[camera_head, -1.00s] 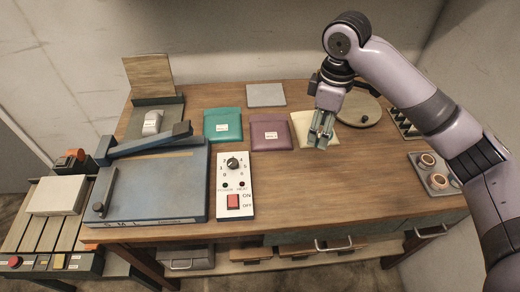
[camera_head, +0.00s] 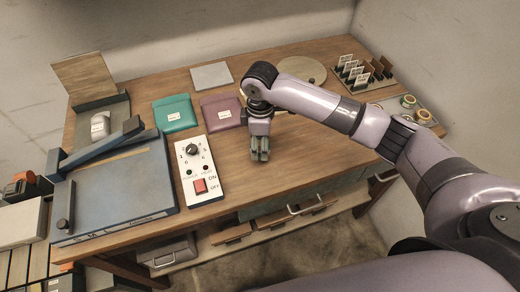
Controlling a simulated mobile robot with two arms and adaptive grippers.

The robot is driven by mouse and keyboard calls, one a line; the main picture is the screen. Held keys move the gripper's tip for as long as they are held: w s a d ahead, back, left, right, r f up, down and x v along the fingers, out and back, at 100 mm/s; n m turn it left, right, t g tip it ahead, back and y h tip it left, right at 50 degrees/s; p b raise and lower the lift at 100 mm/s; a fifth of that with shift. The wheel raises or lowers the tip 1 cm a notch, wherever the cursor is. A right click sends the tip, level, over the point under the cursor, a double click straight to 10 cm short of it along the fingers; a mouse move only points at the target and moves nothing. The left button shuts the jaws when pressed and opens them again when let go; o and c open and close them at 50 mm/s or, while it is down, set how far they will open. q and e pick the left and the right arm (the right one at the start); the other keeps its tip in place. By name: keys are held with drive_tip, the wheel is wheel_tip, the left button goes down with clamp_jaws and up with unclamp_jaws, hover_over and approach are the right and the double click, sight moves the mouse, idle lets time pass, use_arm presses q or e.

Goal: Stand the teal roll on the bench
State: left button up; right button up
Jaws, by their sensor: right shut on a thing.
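My right gripper (camera_head: 260,153) is shut over the middle of the bench, just right of the control box. Its fingers point down, close to the wooden bench top (camera_head: 310,168). They hide most of what they hold, which I take to be the teal roll; its shape and tilt cannot be made out. Whether it touches the bench is also unclear. My left gripper is not in view.
A control box (camera_head: 200,170) with a red switch stands close left of the gripper. Teal (camera_head: 175,113) and mauve (camera_head: 220,112) pouches lie behind. A tray (camera_head: 436,122) with rolls is at the right. Bench right of the gripper is clear.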

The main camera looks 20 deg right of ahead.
drive_tip(key=shift+f, duration=2.1)
drive_tip(key=shift+f, duration=0.1)
drive_tip(key=o, duration=0.9)
wheel_tip(320, 180, up, 12)
drive_tip(key=b, duration=0.1)
drive_tip(key=shift+b, duration=0.4)
